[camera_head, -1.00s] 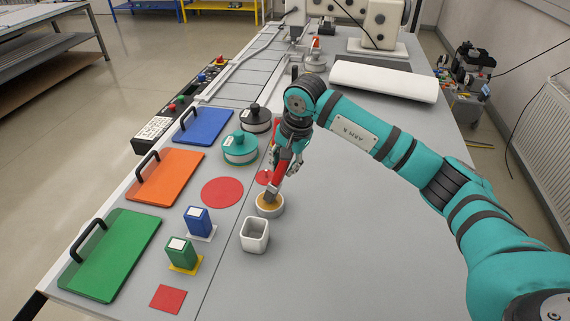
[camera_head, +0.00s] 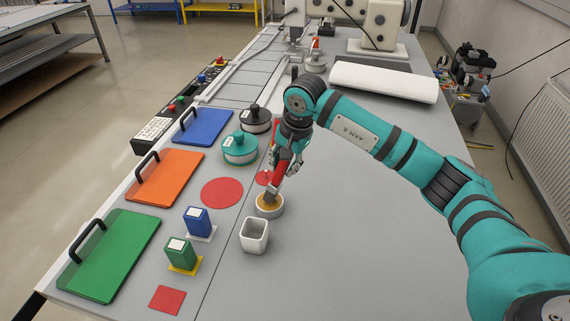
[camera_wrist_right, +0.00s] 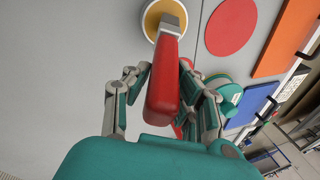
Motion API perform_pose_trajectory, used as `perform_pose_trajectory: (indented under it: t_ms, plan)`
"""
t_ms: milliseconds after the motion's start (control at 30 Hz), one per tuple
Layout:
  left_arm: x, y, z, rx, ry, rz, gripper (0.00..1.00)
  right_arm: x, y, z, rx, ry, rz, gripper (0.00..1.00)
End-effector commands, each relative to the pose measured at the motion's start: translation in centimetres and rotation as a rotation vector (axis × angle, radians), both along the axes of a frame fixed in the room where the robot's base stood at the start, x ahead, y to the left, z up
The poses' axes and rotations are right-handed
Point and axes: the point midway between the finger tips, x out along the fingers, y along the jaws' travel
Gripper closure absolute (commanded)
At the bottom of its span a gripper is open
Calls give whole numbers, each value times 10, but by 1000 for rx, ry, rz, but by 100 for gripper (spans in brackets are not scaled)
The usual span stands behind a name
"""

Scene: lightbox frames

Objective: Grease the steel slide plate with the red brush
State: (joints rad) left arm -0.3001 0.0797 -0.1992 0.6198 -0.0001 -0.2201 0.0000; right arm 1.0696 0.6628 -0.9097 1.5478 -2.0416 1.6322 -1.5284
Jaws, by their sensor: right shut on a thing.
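The red brush (camera_head: 280,178) is held in my right gripper (camera_head: 289,163), tilted with its head down. In the right wrist view the gripper (camera_wrist_right: 159,72) has its fingers on both sides of the red handle (camera_wrist_right: 163,90). The brush's lower end is at a round, pale-rimmed pot (camera_head: 281,212) with yellow-brown contents, also in the right wrist view (camera_wrist_right: 182,10). The bristles are hidden. Grey flat panels with rails (camera_head: 262,66) lie at the far left of the bench; I cannot tell whether these are the steel slide plate. My left gripper is not in view.
A white square cup (camera_head: 254,236) stands just in front of the pot. Blue (camera_head: 198,222) and green (camera_head: 181,254) boxes, a green lidded tin (camera_head: 240,150) and a dark-lidded tin (camera_head: 256,120) stand left. A white slab (camera_head: 384,80) lies behind my arm. The bench's right side is clear.

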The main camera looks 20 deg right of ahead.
Motion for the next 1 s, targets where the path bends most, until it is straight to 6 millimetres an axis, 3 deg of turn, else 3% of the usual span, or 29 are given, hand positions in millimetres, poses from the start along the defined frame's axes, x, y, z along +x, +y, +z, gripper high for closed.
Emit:
perform_pose_trajectory:
  t_ms: [267, 1000]
  plan:
    - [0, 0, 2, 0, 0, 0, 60, -1, 0, 2, -3, 7, 1, 100]
    - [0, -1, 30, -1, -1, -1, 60, 0, 0, 63, -1, 2, 0, 100]
